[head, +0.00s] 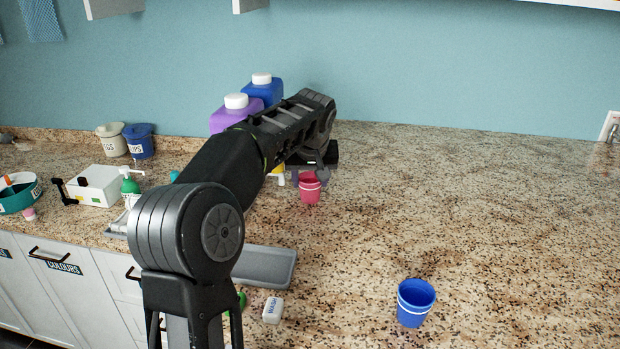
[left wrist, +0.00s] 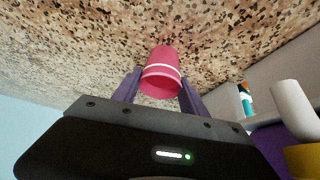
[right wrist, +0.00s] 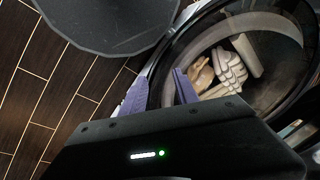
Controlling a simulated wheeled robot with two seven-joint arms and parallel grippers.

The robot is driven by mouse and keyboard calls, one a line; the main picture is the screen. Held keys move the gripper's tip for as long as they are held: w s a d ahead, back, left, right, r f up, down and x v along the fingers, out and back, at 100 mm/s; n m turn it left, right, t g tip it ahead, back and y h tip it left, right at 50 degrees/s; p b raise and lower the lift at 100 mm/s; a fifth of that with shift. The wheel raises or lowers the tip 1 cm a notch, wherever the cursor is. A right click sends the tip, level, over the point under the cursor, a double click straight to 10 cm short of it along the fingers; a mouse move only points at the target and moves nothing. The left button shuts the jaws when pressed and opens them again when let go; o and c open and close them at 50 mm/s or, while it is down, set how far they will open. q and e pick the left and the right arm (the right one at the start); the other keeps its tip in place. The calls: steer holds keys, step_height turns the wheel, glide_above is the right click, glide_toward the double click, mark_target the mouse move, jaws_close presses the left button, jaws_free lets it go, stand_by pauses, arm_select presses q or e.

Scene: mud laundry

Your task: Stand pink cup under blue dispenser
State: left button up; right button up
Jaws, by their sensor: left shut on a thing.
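The pink cup (head: 310,190) is upright over the counter, right of the dispensers. My left gripper (left wrist: 160,90) is shut on the pink cup (left wrist: 163,66), one finger on each side. I cannot tell whether its base touches the counter. The blue dispenser (head: 266,92), with a white cap, stands at the back beside a purple dispenser (head: 228,116). My left arm hides their lower parts, and the blue one's spout does not show. My right gripper (right wrist: 164,86) is open and empty, away from the counter, near a round glass washer door.
A blue cup (head: 415,303) stands at the front right. A white soap bar (head: 273,310) and a grey tray (head: 265,266) lie near the counter's front edge. Bins and a white box (head: 96,186) stand at left. The counter right of the pink cup is clear.

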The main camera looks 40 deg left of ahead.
arm_select(q)
steer(key=shift+f, duration=0.15)
steer(key=o, duration=1.3)
steer(key=shift+r, duration=0.2)
steer(key=b+v, duration=0.1)
steer(key=v, duration=1.1)
